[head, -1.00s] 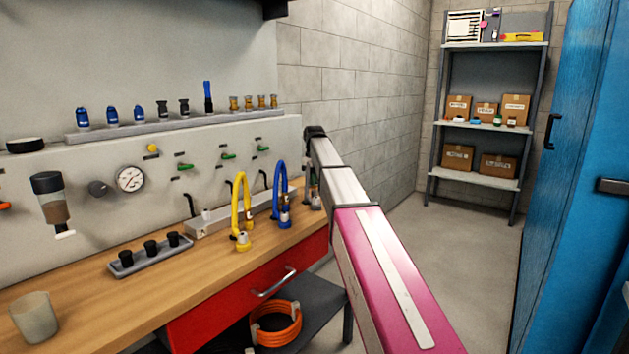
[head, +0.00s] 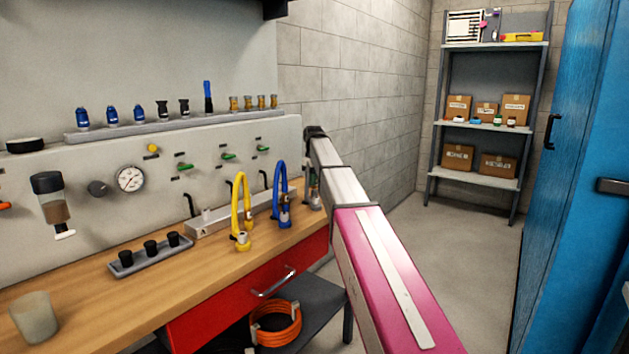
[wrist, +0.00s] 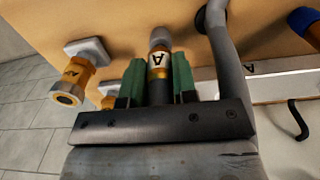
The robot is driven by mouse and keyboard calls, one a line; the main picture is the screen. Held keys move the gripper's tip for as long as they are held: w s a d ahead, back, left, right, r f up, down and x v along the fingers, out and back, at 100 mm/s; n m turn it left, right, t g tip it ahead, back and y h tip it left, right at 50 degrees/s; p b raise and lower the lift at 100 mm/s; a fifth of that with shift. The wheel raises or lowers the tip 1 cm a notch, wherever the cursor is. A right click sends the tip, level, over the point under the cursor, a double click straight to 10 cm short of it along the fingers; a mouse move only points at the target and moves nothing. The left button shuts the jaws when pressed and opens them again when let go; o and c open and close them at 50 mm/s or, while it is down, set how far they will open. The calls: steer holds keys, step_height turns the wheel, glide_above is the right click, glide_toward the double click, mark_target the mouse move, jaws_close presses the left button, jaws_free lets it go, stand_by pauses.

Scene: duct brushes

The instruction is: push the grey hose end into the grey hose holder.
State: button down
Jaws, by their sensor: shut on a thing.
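In the wrist view my gripper (wrist: 158,80) is shut, its green finger pads on either side of the grey hose end (wrist: 159,62), which has an amber band marked A and a grey tip. The tip points towards the wooden bench; whether it touches anything is unclear. The grey hose (wrist: 226,50) curves past on the right. Left of my gripper, apart from the held end, a hollow amber fitting marked A stands on a square grey base, which looks like the grey hose holder (wrist: 86,48). In the head view my arm hides most of the gripper area.
Another amber fitting (wrist: 107,100) is partly hidden beside the left finger. In the head view, the blue hose (head: 279,180) and yellow hose (head: 236,205) arch on the bench (head: 200,270), left of my arm. A black-knobbed rack (head: 150,256) and cup (head: 35,318) stand further left.

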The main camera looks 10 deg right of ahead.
steer(key=shift+f, duration=0.5)
steer(key=c, duration=0.8)
jaws_free()
steer(key=shift+r, duration=0.1)
step_height(320, 180, up, 10)
steer(key=shift+w+f, duration=0.1)
steer(key=shift+f, duration=0.05)
steer(key=shift+r, duration=0.5)
